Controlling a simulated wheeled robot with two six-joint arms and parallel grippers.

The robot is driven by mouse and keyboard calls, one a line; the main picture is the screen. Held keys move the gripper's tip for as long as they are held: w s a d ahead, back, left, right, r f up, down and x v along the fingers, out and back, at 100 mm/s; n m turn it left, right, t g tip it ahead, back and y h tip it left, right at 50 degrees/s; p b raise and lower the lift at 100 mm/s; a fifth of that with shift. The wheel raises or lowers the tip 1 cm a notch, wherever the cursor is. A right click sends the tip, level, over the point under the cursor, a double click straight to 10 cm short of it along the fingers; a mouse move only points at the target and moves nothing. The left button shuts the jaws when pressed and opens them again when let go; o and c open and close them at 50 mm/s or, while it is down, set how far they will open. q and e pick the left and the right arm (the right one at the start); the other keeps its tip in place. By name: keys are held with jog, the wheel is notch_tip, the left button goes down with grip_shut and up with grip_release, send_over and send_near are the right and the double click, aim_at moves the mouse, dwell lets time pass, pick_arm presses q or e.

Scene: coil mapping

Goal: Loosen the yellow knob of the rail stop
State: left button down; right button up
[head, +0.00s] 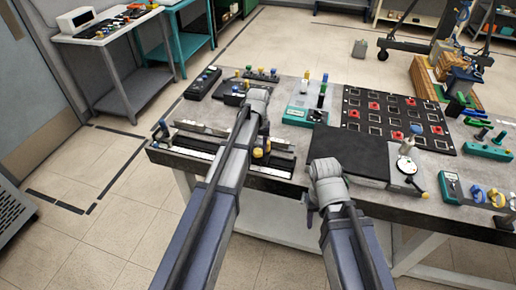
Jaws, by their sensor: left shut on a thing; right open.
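The rail stop's yellow knob (257,152) shows near the right part of a dark and silver rail assembly (205,143) along the table's front left edge. My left gripper (265,135) reaches down beside my forearm to the knob and is shut on it. Its fingertips are small and partly hidden, so the exact grip is hard to see. The rail stop's body is mostly hidden behind my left arm. My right gripper (310,203) is open and empty, low in front of the table's front edge, left of its wrist.
A black mat (348,155) lies right of the rail. Behind it is a black board (385,115) with red and white squares. A green-based device (296,115) and a dark block with colored knobs (262,74) stand further back. A dial gauge (406,165) stands at the right.

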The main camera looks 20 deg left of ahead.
aim_at(258, 151)
dwell(0.3)
pick_arm(q)
jog(key=shift+c, duration=2)
grip_release()
notch_tip(258, 151, up, 8)
jog(key=p, duration=0.7)
jog(key=shift+f+p, duration=0.1)
jog(key=shift+p, duration=0.3)
